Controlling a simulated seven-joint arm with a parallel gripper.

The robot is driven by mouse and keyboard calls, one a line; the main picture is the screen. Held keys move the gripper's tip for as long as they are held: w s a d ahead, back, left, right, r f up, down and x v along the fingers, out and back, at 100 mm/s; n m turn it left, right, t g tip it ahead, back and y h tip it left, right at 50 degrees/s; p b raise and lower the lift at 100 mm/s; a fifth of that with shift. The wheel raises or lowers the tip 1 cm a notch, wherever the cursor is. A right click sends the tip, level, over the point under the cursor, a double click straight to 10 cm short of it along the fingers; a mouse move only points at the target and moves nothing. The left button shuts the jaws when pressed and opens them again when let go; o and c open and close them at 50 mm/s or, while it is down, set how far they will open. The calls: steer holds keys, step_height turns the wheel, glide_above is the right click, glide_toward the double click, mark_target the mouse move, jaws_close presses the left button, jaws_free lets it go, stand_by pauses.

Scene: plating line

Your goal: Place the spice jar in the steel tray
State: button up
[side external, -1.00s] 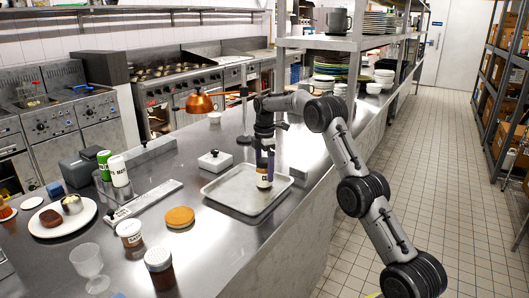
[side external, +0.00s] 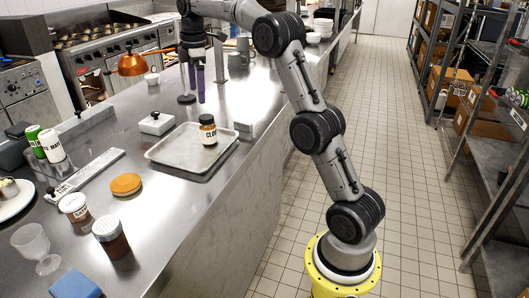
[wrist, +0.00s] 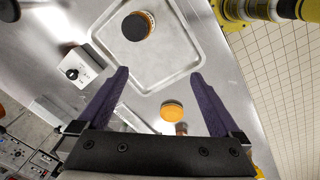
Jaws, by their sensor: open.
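The spice jar (side external: 208,131), with a dark lid, amber body and pale label, stands upright in the steel tray (side external: 173,158), near the tray's far right side. In the wrist view the jar (wrist: 138,26) shows from above, inside the tray (wrist: 190,75). My gripper (side external: 197,100) is raised behind the tray, apart from the jar. Its purple fingers (wrist: 162,75) are spread wide with nothing between them.
An orange disc (side external: 126,184) and two other jars (side external: 75,208) (side external: 111,240) are at the front left. A grey mug (side external: 240,57) stands behind.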

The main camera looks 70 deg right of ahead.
steer(key=s+a+r+m+t, duration=0.1)
steer(key=s+a+r+m, duration=0.15)
steer(key=s+a, duration=0.55)
steer(key=s+a+r+m+t, duration=0.2)
steer(key=s+a+m, duration=0.1)
steer(key=s+a, duration=0.45)
steer(key=s+a+f+m, duration=0.2)
steer(key=s+a+f, duration=0.1)
steer(key=s, duration=0.5)
steer(key=s+a+f+m+t, duration=0.1)
steer(key=s+a+f+m, duration=0.1)
steer(key=s+f, duration=0.4)
steer(key=shift+s+a+t, duration=0.3)
steer(key=shift+s+a, duration=0.35)
steer(key=shift+s, duration=0.4)
